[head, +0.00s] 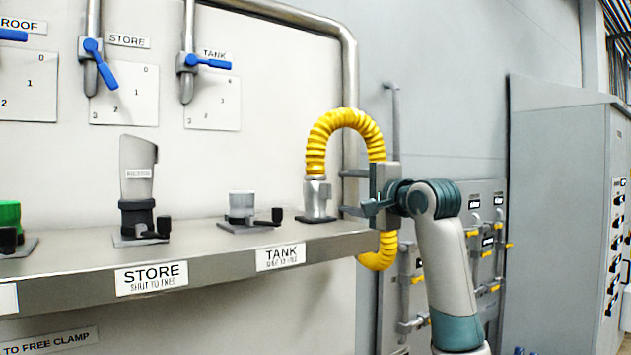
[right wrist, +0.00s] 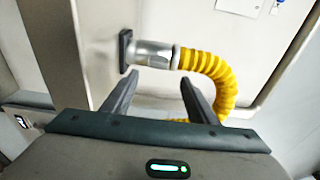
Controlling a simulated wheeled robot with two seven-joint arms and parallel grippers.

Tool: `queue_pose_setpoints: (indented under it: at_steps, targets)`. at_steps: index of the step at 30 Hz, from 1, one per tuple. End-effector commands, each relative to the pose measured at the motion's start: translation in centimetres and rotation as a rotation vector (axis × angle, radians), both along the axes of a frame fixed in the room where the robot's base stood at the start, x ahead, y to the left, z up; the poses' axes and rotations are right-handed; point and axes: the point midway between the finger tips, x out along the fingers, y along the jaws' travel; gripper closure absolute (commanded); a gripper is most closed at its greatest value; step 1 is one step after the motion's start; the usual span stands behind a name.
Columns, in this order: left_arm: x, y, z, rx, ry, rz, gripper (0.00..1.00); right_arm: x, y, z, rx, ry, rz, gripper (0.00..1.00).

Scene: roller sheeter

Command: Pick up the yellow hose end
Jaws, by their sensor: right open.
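The yellow ribbed hose (head: 345,117) rises from a grey metal hose end (head: 317,197) at the right end of the shelf. It arches over, passes behind my right gripper and shows again below it. My right gripper (head: 343,192) is open and empty just right of the hose end, its fingers pointing left towards it. In the right wrist view the hose end (right wrist: 152,53) lies beyond the two spread fingertips (right wrist: 160,90), with the yellow hose (right wrist: 215,72) curving off to the right. The fingers do not appear to touch it. My left gripper is not in view.
The grey shelf (head: 220,265) carries a TANK port (head: 242,207), a STORE port with a grey spout (head: 137,185) and a green-topped fitting (head: 9,215). Blue-handled valves (head: 207,63) hang above. A vertical pipe (head: 350,85) stands behind the hose; a grey cabinet (head: 555,200) stands right.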

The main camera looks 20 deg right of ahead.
Motion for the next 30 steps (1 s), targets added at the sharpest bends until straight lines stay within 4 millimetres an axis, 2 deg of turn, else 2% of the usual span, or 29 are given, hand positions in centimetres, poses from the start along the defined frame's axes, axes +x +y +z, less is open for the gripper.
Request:
queue_pose_setpoints:
  at_steps: [17, 30]
  targets:
    - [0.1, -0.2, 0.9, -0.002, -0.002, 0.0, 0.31, 1.0, 0.4, 0.0, 0.001, 0.001, 0.0, 0.47]
    - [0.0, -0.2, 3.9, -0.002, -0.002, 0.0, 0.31, 5.0, 2.0, -0.3, 0.0, 0.002, -0.001, 0.47]
